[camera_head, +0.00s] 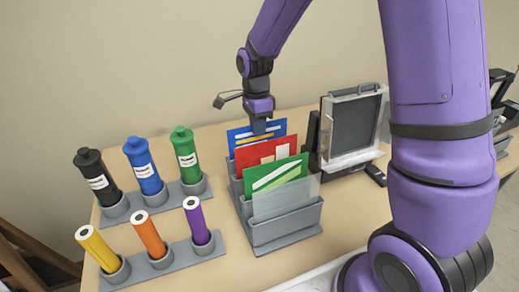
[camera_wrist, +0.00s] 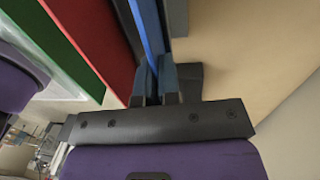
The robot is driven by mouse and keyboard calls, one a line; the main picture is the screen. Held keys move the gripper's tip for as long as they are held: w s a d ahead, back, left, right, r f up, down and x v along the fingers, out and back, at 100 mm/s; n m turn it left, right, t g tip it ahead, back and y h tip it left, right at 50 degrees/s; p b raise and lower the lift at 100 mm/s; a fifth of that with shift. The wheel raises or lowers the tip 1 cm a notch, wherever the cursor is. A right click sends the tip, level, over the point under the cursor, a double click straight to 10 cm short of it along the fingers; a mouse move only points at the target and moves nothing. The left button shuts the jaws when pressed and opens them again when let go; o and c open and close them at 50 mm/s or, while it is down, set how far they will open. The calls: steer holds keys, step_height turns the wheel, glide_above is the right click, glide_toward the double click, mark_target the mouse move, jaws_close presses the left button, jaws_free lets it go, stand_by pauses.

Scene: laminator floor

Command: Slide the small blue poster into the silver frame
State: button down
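The small blue poster (camera_head: 243,134) stands upright in the back slot of a grey stepped rack (camera_head: 285,222). My gripper (camera_head: 260,128) points down at its top edge. In the wrist view my gripper (camera_wrist: 156,82) has its two fingers close together, one on each side of the blue poster (camera_wrist: 151,30), and looks shut on it. The poster's lower part is hidden behind the red poster. The silver frame (camera_head: 340,161) stands upright on a black stand right of the rack, with a dark panel inside; my arm stands close to its right side.
A red poster (camera_head: 250,155) and a green poster (camera_head: 262,181) stand in front of the blue one, with a clear sheet (camera_head: 287,200) foremost. Black, blue (camera_head: 143,167) and green bottles and yellow, orange and purple tubes stand in grey holders at left. Bare table (camera_head: 345,215) lies right of the rack.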

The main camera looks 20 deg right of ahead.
step_height(320, 180, up, 11)
steer(key=w, duration=0.1)
stand_by(1.2)
steer(key=shift+w, duration=0.15)
